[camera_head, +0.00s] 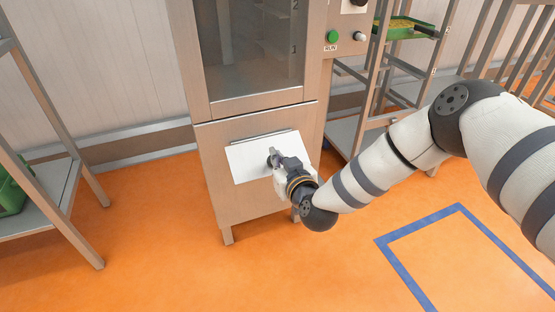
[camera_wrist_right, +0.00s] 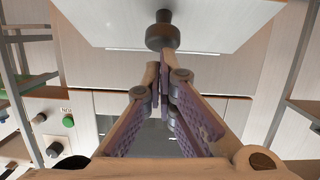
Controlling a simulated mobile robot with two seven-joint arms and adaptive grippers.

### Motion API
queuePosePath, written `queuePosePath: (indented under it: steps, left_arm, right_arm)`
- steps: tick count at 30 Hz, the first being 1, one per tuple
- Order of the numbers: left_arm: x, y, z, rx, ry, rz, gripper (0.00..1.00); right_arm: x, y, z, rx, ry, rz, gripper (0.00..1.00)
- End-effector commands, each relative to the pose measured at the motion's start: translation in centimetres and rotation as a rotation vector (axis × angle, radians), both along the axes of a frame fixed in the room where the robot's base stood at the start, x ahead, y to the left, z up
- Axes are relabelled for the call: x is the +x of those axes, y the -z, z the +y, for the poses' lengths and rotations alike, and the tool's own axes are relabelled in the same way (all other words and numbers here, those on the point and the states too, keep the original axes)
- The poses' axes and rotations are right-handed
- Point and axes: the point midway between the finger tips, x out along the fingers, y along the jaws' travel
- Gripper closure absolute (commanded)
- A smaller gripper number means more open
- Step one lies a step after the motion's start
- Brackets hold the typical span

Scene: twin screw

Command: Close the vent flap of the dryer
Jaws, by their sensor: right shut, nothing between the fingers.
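The dryer (camera_head: 215,205) is a tall metal cabinet with a glass door on top. Its vent flap (camera_head: 245,165) is a white plate on the lower front, with a dark slit along its upper edge. It seems to stand a little out from the front; I cannot tell its exact angle. The flap also fills the top of the right wrist view (camera_wrist_right: 225,22), with a dark round knob (camera_wrist_right: 162,35). My right gripper (camera_head: 275,157) is in front of the flap, shut and empty, its fingertips (camera_wrist_right: 165,70) at or close to the knob; contact is unclear. My left gripper is out of view.
A control panel with a green button (camera_head: 333,37) is at the dryer's upper right. A rack with a green tray (camera_head: 405,27) stands to the right, and a metal shelf (camera_head: 50,215) to the left. The orange floor in front is clear, with blue tape (camera_head: 405,270) at right.

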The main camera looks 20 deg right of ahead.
Motion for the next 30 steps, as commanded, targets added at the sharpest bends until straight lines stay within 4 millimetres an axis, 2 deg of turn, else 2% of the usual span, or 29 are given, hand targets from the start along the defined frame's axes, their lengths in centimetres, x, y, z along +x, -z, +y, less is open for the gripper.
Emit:
queuePosePath:
  steps: [21, 30]
  left_arm:
    - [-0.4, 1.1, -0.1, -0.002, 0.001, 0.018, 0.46]
    - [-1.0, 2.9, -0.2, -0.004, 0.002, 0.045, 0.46]
  right_arm:
    - [-0.2, 1.3, 0.0, 0.003, 0.0, -0.092, 1.0]
    - [-0.2, 3.4, 0.1, 0.007, -0.001, -0.215, 1.0]
